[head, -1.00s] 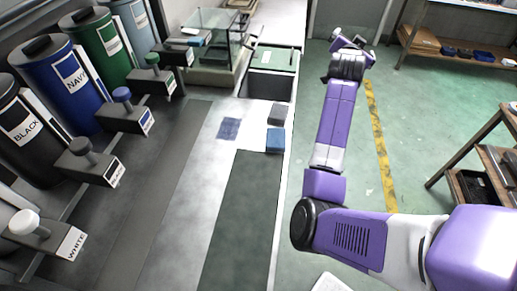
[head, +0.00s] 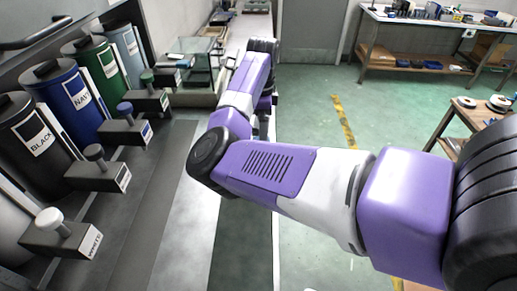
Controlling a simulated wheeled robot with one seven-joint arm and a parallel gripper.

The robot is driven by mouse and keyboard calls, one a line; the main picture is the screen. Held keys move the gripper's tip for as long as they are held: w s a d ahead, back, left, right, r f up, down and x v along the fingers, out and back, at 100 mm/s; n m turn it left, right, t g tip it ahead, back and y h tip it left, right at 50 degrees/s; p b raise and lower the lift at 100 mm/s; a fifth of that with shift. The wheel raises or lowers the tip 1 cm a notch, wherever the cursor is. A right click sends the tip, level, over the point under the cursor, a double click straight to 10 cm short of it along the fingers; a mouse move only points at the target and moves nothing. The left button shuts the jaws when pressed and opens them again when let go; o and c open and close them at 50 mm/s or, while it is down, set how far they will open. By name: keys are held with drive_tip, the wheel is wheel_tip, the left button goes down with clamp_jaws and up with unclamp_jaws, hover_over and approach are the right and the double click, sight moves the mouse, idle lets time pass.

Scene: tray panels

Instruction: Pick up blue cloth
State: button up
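No cloth can be made out for certain in the head view. The counter patch where blue and grey folded pieces lay earlier is now covered by my purple and white arm. A small blue flat item (head: 184,62) lies beside the glass case at the back left; I cannot tell whether it is cloth. My arm reaches over the counter and bends down at its far black joint. My gripper is hidden behind the arm links, so its fingers and anything in them do not show.
Labelled canisters, black (head: 35,136), navy (head: 72,100) and green (head: 92,64), line the left wall, with knobbed dispensers before them. A white-knobbed dispenser (head: 58,236) is nearest. A glass case (head: 196,66) stands behind. A wooden shelf (head: 452,118) stands right; green floor is open between.

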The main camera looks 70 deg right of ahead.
drive_tip(key=shift+f+p, duration=0.85)
drive_tip(key=shift+f, duration=2.9)
drive_tip(key=shift+c, duration=0.2)
drive_tip(key=c, duration=1.2)
drive_tip(key=shift+c, duration=0.2)
drive_tip(key=shift+r, duration=0.15)
wheel_tip(320, 180, up, 20)
drive_tip(key=b, duration=0.2)
